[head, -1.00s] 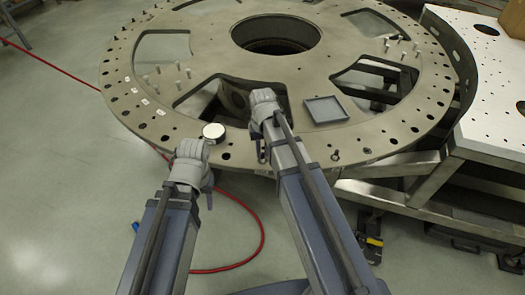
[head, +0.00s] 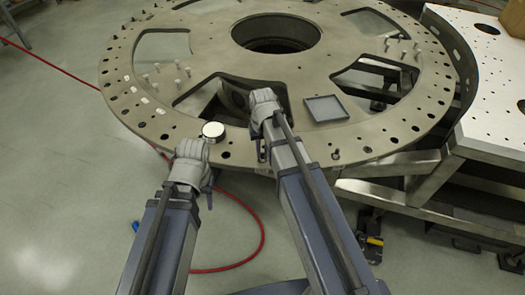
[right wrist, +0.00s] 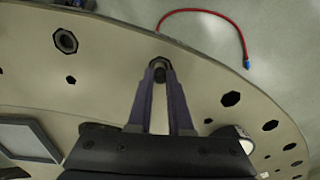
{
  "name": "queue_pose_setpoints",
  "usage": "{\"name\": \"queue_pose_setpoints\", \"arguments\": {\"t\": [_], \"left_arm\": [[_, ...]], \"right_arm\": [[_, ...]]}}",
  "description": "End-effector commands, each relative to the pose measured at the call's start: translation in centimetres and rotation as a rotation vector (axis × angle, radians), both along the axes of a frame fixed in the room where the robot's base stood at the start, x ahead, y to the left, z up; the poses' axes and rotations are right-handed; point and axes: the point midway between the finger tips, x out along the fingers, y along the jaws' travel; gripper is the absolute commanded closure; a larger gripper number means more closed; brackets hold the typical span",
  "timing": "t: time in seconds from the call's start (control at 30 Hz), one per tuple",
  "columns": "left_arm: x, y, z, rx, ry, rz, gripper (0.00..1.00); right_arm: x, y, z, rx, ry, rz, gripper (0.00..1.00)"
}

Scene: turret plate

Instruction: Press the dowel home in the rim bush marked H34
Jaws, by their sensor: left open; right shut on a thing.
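In the right wrist view, my right gripper (right wrist: 159,78) is shut on a dark dowel (right wrist: 159,73) between its fingertips. The dowel is at a bush (right wrist: 159,62) near the outer edge of the plate rim. The fingers hide part of it, so I cannot tell how deep it sits. No H34 mark can be read. In the head view my right gripper (head: 262,152) is at the near rim of the large round turret plate (head: 290,140), mostly hidden by my arm. My left gripper (head: 208,198) is open and empty, off the near left edge of the plate; its fingers are partly hidden.
A white-topped round container (head: 213,130) and a grey square tray (head: 325,108) stand on the plate. Several pegs (head: 160,75) stand upright near the left cut-out. A red hose (head: 262,225) lies on the floor. A perforated light table (head: 495,90) is at the right.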

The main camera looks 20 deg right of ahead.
Motion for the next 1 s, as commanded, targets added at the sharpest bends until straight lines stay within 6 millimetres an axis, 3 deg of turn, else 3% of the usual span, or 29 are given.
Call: {"name": "queue_pose_setpoints", "arguments": {"t": [1.0], "left_arm": [[0.0,0.0,-0.85,0.0,0.0,0.0,0.5]], "right_arm": [[-0.02,0.01,-0.84,0.0,0.001,0.0,1.0]]}}
